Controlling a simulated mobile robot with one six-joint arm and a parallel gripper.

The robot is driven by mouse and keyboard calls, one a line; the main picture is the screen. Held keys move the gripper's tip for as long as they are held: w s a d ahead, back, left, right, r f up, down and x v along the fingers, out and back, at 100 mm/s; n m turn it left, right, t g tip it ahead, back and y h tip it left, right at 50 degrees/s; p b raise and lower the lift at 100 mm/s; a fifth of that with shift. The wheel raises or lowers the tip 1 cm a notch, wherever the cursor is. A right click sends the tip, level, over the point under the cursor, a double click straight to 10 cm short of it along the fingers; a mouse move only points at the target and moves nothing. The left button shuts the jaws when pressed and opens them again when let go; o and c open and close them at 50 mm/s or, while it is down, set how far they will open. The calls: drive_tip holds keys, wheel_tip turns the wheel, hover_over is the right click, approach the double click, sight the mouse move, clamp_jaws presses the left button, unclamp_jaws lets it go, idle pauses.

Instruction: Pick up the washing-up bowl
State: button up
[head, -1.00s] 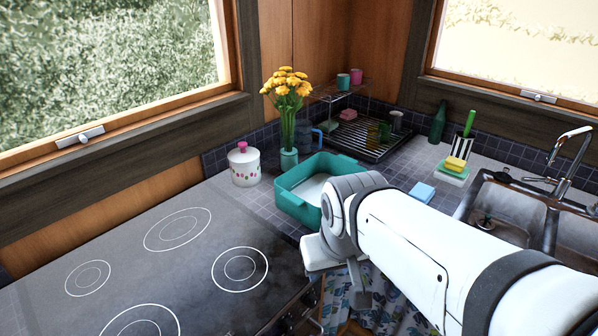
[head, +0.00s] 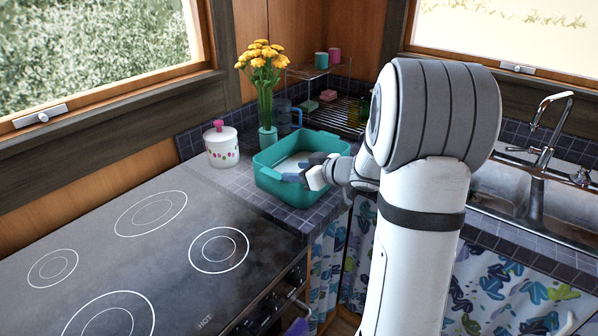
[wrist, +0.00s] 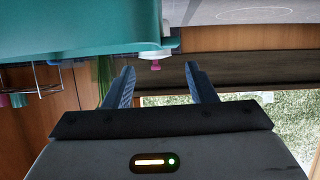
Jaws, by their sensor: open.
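The washing-up bowl (head: 280,190) is a teal rectangular tub standing on the tiled worktop between the hob and the corner. My gripper (head: 302,168) is at its near right side, with dark fingers by the near rim. In the wrist view, which is upside down, the bowl (wrist: 70,30) fills the upper left, close to the fingertips of my gripper (wrist: 158,70). I cannot tell whether a finger touches the rim. My arm hides part of the worktop to the right of the bowl.
A white spotted jar (head: 222,148) and a vase of yellow flowers (head: 266,100) stand close behind and left of the bowl. A wire rack (head: 335,112) is behind it. The black hob (head: 150,240) lies to the left, the sink (head: 515,195) to the right.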

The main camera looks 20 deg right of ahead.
sight(274, 174)
drive_tip(key=x, duration=0.4)
drive_tip(key=s+a+x, duration=0.1)
drive_tip(key=x, duration=0.2)
drive_tip(key=shift+f, duration=0.15)
drive_tip(key=shift+w+a+f, duration=0.2)
drive_tip(key=shift+w, duration=0.25)
drive_tip(key=shift+c, duration=0.5)
clamp_jaws()
drive_tip(key=shift+r, duration=0.1)
